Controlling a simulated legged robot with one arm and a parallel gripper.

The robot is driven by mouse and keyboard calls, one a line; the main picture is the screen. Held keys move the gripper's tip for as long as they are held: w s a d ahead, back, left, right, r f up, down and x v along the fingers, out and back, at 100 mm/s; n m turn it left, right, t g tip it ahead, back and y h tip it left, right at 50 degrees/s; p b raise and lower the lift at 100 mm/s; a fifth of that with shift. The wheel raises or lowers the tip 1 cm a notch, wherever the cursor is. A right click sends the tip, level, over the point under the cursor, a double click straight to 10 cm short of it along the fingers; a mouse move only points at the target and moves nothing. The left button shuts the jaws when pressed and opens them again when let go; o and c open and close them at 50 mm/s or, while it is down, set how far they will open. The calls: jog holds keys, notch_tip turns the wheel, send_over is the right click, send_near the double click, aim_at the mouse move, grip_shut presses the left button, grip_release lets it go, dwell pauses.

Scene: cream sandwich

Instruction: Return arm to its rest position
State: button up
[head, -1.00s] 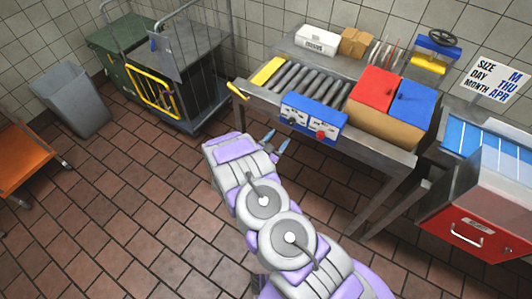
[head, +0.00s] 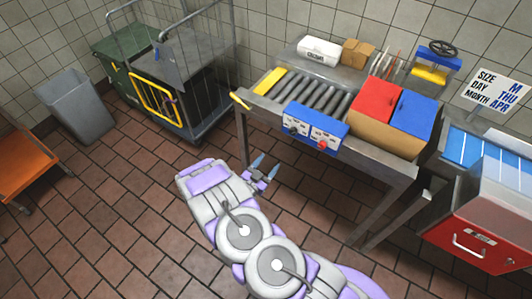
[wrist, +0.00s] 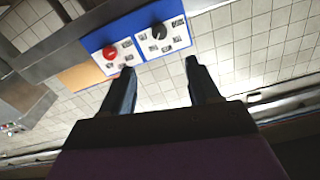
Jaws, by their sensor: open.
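My gripper (head: 265,166) is open and empty in the head view, in the air in front of the steel roller table (head: 377,167). Its blue fingertips point up and to the right, below and left of the table's blue control box (head: 315,127). In the wrist view my gripper (wrist: 158,78) shows two dark fingers spread apart with nothing between them. Beyond the fingertips the control box (wrist: 135,47) shows with its red knob and black knob. My arm is bent and reaches from the bottom of the head view.
A red box (head: 376,100) and a blue box (head: 414,112) stand on the table. A wire cage cart (head: 190,85), a grey bin (head: 75,107) and an orange cart (head: 25,160) stand to the left. A red drawer unit (head: 470,240) is at right. The tiled floor (head: 110,220) is clear.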

jog(key=w+a+r+n+g+y, duration=0.1)
jog(key=w+a+r+g+y, duration=0.1)
jog(key=w+a+r+y, duration=0.25)
jog(key=w+a+r+g+y, duration=0.1)
jog(key=a+r+g+y, duration=0.2)
jog(key=a+y, duration=0.3)
jog(key=s+a+r+n+g+y, duration=0.1)
jog(key=s+r+n+g+y, duration=0.1)
jog(key=s+r, duration=0.3)
jog(key=s+r+n+g+y, duration=0.1)
jog(key=s+r+n+y, duration=0.15)
jog(key=r, duration=0.55)
jog(key=s+d+r+n+g+h, duration=0.1)
jog(key=s+d+r+g, duration=0.1)
jog(key=s+d, duration=0.5)
jog(key=s+d+r+n+g+h, duration=0.1)
jog(key=s+d+r, duration=0.4)
jog(key=s, duration=1.2)
jog(key=s+d+r+n+g+h, duration=0.2)
jog(key=s+d+r+g, duration=0.2)
jog(key=s+d, duration=0.6)
jog(key=s+g, duration=0.1)
jog(key=s, duration=0.1)
jog(key=shift+s, duration=0.4)
jog(key=shift+w, duration=0.1)
